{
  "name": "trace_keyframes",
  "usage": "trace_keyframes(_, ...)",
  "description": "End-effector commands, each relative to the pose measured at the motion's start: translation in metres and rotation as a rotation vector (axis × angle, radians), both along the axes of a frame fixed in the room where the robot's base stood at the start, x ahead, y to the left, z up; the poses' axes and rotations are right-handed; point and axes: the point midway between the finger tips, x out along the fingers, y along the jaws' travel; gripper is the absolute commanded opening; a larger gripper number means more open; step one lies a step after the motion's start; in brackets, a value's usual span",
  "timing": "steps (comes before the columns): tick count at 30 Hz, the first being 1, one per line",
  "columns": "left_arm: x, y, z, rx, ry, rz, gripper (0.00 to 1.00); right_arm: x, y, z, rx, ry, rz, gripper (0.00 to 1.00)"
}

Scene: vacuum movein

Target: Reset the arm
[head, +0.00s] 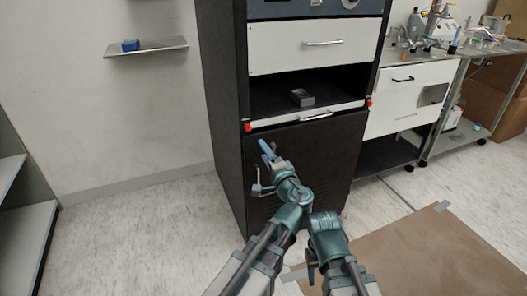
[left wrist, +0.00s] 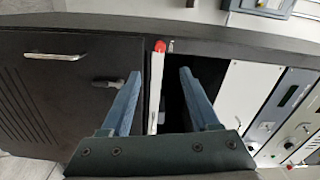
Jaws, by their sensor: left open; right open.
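My left gripper (head: 262,167) is open and empty in front of the dark cabinet's lower door (head: 325,150). In the left wrist view its two fingers (left wrist: 158,74) stand apart, with the edge of the white pull-out panel (left wrist: 155,95) seen between them. I cannot tell whether they touch it. My right gripper (head: 312,270) is low in front of the cabinet, beside the left arm and mostly hidden by its own wrist. Nothing is seen held in it.
The cabinet has an open bay with a small grey device (head: 302,97) inside and red knobs (head: 248,127) on the panel below. A white drawer (head: 315,45) is above. A wall shelf (head: 147,48) holds a blue item (head: 130,45).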

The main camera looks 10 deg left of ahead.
Motion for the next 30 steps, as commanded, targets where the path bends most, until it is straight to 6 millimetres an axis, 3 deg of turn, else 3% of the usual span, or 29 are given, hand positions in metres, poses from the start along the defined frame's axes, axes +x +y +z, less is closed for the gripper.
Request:
trace_keyframes(6, 0.0, 0.001, -0.001, -0.005, 0.001, 0.003, 0.62, 0.0, 0.0, 0.0, 0.0, 0.0, 0.0, 0.5)
trace_keyframes(10, -0.008, 0.021, -0.018, -0.085, 0.038, 0.06, 0.62, 0.0, 0.0, 0.0, 0.0, 0.0, 0.0, 0.5)
trace_keyframes(15, -0.041, 0.07, -0.08, -0.363, 0.178, 0.239, 0.62, 0.0, 0.0, 0.0, 0.0, 0.0, 0.0, 0.5)
trace_keyframes(19, -0.079, 0.087, -0.134, -0.617, 0.324, 0.379, 0.62, 0.0, 0.0, 0.0, 0.0, 0.0, 0.0, 0.5)
trace_keyframes(24, -0.122, 0.079, -0.183, -0.895, 0.501, 0.494, 0.62, 0.0, 0.0, 0.0, 0.0, 0.0, 0.0, 0.5)
trace_keyframes(30, -0.153, 0.059, -0.208, -1.108, 0.644, 0.549, 0.62, 0.0, 0.0, 0.0, 0.0, 0.0, 0.0, 0.5)
